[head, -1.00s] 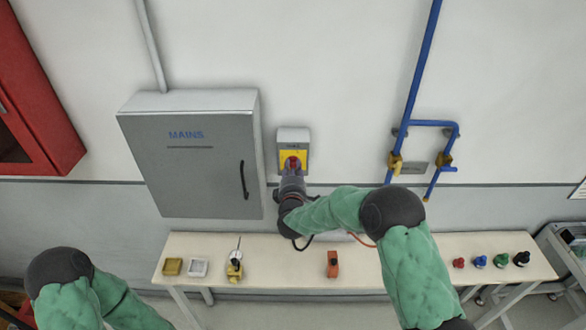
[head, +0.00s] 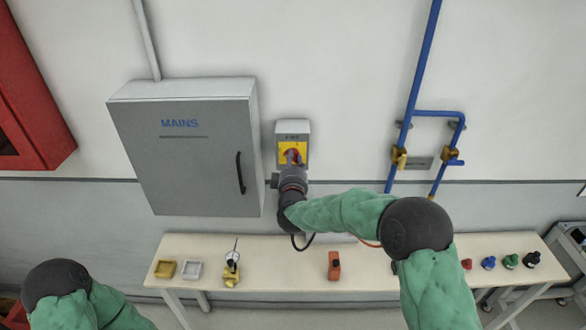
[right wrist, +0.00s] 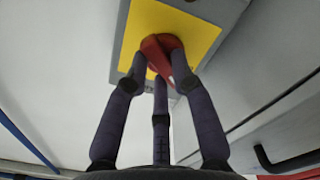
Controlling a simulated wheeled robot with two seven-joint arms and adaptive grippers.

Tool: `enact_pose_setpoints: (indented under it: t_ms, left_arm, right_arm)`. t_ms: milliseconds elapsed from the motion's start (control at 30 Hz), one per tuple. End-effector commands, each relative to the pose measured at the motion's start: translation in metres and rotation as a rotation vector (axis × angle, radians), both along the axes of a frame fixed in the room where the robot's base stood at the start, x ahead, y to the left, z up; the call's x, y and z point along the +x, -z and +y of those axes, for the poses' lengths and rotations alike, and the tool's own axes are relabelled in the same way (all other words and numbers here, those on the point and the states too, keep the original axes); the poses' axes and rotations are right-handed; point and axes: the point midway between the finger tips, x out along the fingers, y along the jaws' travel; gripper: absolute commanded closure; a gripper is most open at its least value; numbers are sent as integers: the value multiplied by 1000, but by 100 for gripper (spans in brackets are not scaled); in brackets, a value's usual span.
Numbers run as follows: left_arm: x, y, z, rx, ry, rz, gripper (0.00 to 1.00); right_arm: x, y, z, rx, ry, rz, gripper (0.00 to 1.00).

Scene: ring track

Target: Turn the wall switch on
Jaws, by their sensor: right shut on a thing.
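The wall switch (head: 293,128) is a grey box with a yellow plate and a red rotary handle, mounted on the wall right of the MAINS cabinet. My right gripper (head: 293,159) reaches up to it, its dark fingers over the plate. In the right wrist view, the yellow plate (right wrist: 190,22) is close ahead and the red handle (right wrist: 158,50) sits slanted between the fingertips. My right gripper (right wrist: 162,75) is shut on the handle there. The fingers hide part of the handle and any position marks. My left gripper is out of view; only its arm shows at lower left.
The grey MAINS cabinet (head: 190,180) with a black handle stands out close left of the switch. Blue pipes with brass valves (head: 399,157) are to the right. A bench (head: 300,265) below holds several small items. A red cabinet (head: 35,110) hangs at far left.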

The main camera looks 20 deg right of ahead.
Motion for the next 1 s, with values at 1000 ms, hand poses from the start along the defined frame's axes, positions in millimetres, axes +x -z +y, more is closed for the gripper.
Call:
enact_pose_setpoints:
  t_ms: [1000]
  left_arm:
    - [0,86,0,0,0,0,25]
  right_arm:
    - [-1,6,-1,811,-1,-231,100]
